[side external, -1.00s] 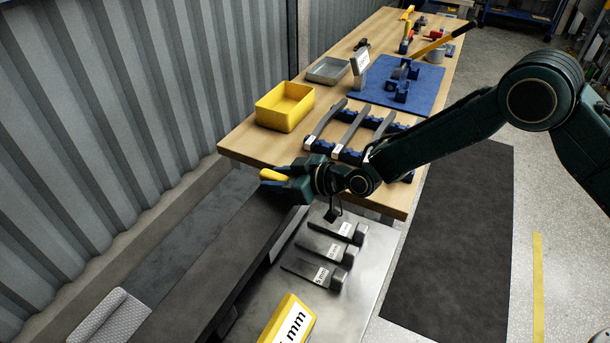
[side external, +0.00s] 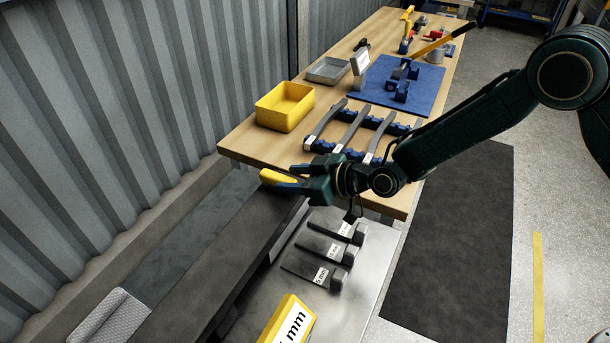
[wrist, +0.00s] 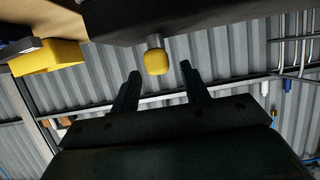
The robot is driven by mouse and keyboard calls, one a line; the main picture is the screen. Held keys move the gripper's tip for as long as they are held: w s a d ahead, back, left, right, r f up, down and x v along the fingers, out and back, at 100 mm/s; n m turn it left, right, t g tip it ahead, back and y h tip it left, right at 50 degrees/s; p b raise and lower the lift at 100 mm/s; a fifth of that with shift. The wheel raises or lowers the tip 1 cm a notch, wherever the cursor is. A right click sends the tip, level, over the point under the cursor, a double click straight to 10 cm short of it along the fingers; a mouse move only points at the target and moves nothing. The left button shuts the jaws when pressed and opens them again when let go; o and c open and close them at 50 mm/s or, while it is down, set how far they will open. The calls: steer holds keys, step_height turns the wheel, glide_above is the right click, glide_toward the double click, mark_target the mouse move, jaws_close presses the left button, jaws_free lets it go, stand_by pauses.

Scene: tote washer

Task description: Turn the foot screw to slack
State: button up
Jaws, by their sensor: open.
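The foot screw shows as a yellow knob (side external: 276,177) at the far end of a long dark beam (side external: 215,255). In the wrist view the yellow knob (wrist: 158,62) sits on a short metal shaft under the dark body. My gripper (side external: 287,177) is open and just right of the knob in the side view. In the wrist view my gripper's fingertips (wrist: 161,68) stand either side of the knob, with visible gaps on both sides, so neither finger seems to touch it. The knob's turn position cannot be told.
A wooden bench (side external: 235,150) stands just behind, with a yellow bin (side external: 285,105) and a blue rack of bars (side external: 350,137). Labelled dark wedges (side external: 318,274) lie on a metal surface below my gripper. A yellow "mm" block (side external: 288,325) is in front. A corrugated wall is at left.

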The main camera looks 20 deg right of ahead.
steer(key=v, duration=0.9)
steer(key=shift+d, duration=0.2)
steer(key=shift+s+r, duration=0.15)
steer(key=s+d+r+m+g+h, duration=0.1)
steer(key=s+d+r+h, duration=0.1)
steer(key=s+d+r, duration=0.45)
steer(key=s+d+r+m+g+h, duration=0.1)
steer(key=s+d+r+h, duration=0.25)
steer(key=d+r, duration=0.55)
steer(key=s+d+r+m+g+h, duration=0.1)
steer(key=s+d+m+h, duration=0.1)
steer(key=s+d, duration=0.4)
steer(key=s+d+r+m+h, duration=0.2)
steer(key=s+d+m, duration=0.3)
steer(key=s, duration=1)
steer(key=shift+d+r+g, duration=0.2)
steer(key=shift+d+g, duration=0.2)
steer(key=shift+d, duration=0.85)
